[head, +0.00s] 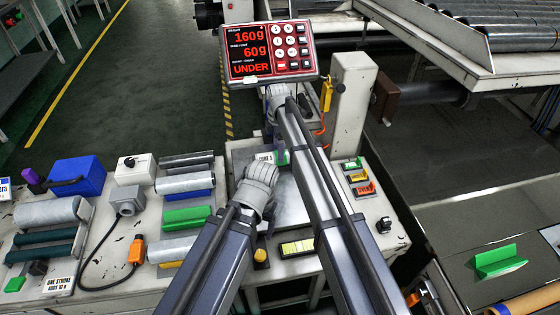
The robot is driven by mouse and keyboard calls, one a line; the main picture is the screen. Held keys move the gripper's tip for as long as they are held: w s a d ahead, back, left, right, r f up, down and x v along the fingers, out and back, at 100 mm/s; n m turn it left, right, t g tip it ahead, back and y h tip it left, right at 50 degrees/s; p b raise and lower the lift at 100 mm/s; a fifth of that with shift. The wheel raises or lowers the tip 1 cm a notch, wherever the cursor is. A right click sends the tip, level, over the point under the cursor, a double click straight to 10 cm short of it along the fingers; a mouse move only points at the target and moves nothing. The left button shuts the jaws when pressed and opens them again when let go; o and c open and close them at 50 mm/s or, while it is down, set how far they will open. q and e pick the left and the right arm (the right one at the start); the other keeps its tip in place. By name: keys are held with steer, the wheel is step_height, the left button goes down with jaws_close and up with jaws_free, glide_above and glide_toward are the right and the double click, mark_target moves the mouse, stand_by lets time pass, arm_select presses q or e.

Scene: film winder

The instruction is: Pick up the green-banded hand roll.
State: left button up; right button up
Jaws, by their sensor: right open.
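I cannot make out for certain which roll is the green-banded hand roll. A small green patch (283,157) shows on the steel scale plate (300,200), partly hidden by my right arm. Pale rolls lie left of the plate, one (185,183) above a blue piece and a green block (187,217), another (175,248) nearer me. My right gripper (277,101) is open beneath the red display, its fingertips small and partly hidden. My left gripper (258,185) hangs over the plate's left side; its fingers are bunched together and I cannot tell whether they hold anything.
A red display (270,52) reads 160g, 60g and UNDER. A white post (348,110) stands right of it. A blue box (77,177), a grey roll (48,212) and a cabled orange switch (136,252) crowd the left bench. A green angled piece (498,261) lies at right.

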steer(key=f+b, duration=0.1)
steer(key=f, duration=0.1)
steer(key=f+b, duration=0.2)
steer(key=shift+w+d+f, duration=0.1)
steer(key=shift+w+d, duration=0.05)
steer(key=shift+d, duration=0.05)
jaws_close()
stand_by(0.7)
steer(key=shift+r, duration=0.2)
step_height(320, 180, up, 10)
steer(key=p, duration=1)
